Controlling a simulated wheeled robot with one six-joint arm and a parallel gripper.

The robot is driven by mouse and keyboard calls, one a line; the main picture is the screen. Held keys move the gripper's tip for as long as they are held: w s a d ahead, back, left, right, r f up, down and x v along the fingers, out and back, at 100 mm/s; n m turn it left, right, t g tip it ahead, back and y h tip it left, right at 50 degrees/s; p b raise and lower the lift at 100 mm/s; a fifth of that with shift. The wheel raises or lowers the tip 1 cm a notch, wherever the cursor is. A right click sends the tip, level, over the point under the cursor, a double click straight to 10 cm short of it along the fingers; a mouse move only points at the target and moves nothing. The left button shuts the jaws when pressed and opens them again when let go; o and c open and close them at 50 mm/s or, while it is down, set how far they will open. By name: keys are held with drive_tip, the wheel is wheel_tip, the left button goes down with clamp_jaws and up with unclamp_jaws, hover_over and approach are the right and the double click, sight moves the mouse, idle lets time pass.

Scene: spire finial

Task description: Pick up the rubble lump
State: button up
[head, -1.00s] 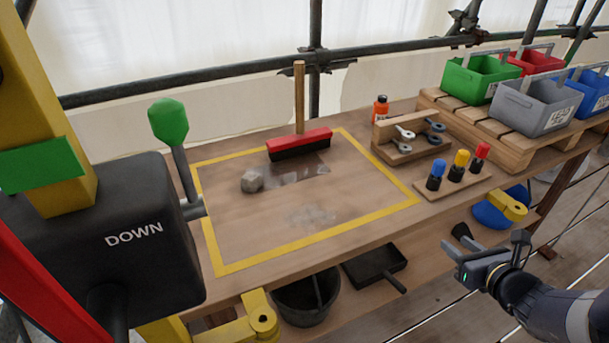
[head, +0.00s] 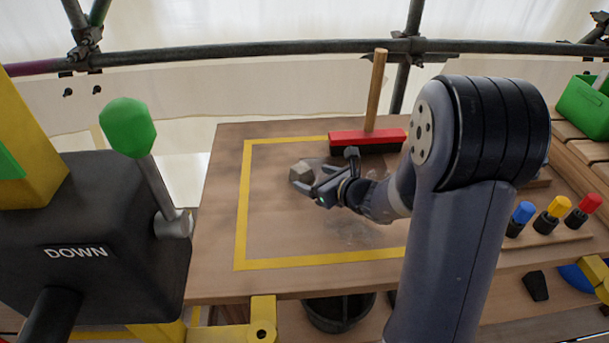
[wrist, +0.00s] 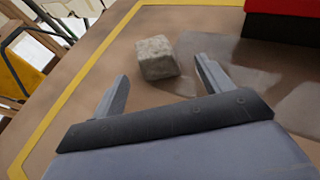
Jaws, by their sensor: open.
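The rubble lump (head: 300,171) is a small grey-beige block lying on the wooden bench top inside the yellow outline. It also shows in the wrist view (wrist: 156,58), just beyond my fingertips and roughly between their lines. My gripper (head: 316,190) is beside the lump on its near right side in the head view. In the wrist view my gripper (wrist: 160,76) has its two fingers spread apart with nothing between them. Whether a finger touches the lump cannot be told from the head view.
A red-headed brush (head: 368,140) with an upright wooden handle stands behind the lump to the right. A black lever box (head: 80,230) marked DOWN with a green knob is at the left. Coloured markers (head: 553,213) stand at the right. The bench's left part is clear.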

sight(307, 175)
drive_tip(key=x, duration=0.4)
drive_tip(key=shift+a, duration=0.3)
drive_tip(key=c, duration=1.2)
